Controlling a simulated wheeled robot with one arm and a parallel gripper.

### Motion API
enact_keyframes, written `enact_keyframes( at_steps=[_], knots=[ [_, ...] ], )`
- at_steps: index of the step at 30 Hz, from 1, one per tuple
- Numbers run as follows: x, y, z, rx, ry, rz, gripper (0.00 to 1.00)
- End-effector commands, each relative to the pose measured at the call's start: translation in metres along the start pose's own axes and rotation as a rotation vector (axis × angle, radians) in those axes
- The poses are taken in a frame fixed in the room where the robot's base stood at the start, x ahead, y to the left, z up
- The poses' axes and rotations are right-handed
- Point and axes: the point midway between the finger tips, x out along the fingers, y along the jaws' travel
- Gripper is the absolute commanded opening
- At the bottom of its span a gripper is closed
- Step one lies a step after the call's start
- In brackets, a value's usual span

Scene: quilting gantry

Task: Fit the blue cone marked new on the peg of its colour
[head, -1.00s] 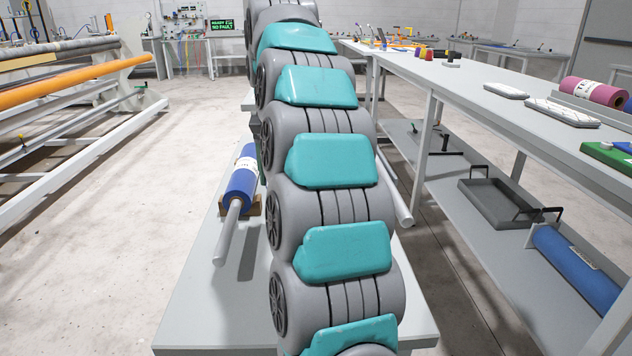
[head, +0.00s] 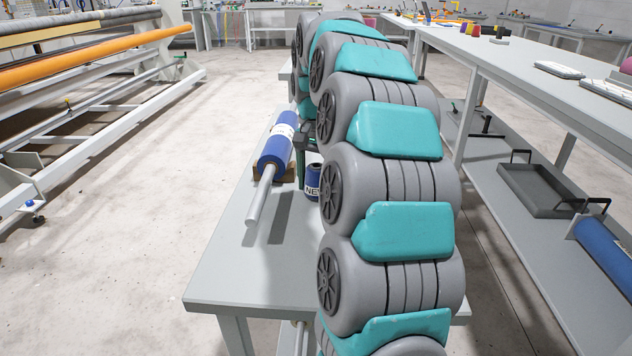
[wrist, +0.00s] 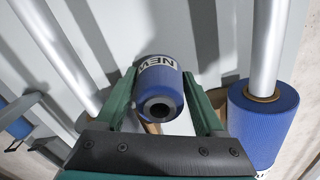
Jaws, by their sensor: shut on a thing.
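The blue cone marked NEW (head: 313,182) shows in the head view beside the front table's roll, partly hidden by my arm. In the wrist view the blue cone (wrist: 158,92) sits between my green fingers, its dark hollow end toward the camera and its white NEW label on the far side. My gripper (wrist: 160,82) is shut on it. In the head view my gripper is mostly hidden behind my arm. I cannot tell whether the cone touches the tabletop. I cannot make out a blue peg. Small coloured pieces (head: 476,30) stand far off on the right bench.
A blue roll (head: 273,153) on a grey rod lies left of the cone on the front table (head: 225,275). The long right bench (head: 530,55) has a dark tray (head: 545,190) and another blue roll (head: 605,245) below.

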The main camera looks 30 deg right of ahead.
Motion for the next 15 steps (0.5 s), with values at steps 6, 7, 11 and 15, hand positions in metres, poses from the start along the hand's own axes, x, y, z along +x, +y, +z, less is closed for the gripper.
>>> enact_keyframes(
  at_steps=[6,7,11,15],
  knots=[
    [0.0016,-0.0001,-0.0002,0.0,0.001,-0.001,0.12],
    [0.0016,-0.0002,-0.0003,0.0,0.001,-0.001,0.12],
    [0.0044,-0.0002,-0.0002,0.0,0.001,-0.001,0.72],
    [0.0035,-0.0002,-0.0003,0.0,0.001,-0.001,0.88]
  ],
)
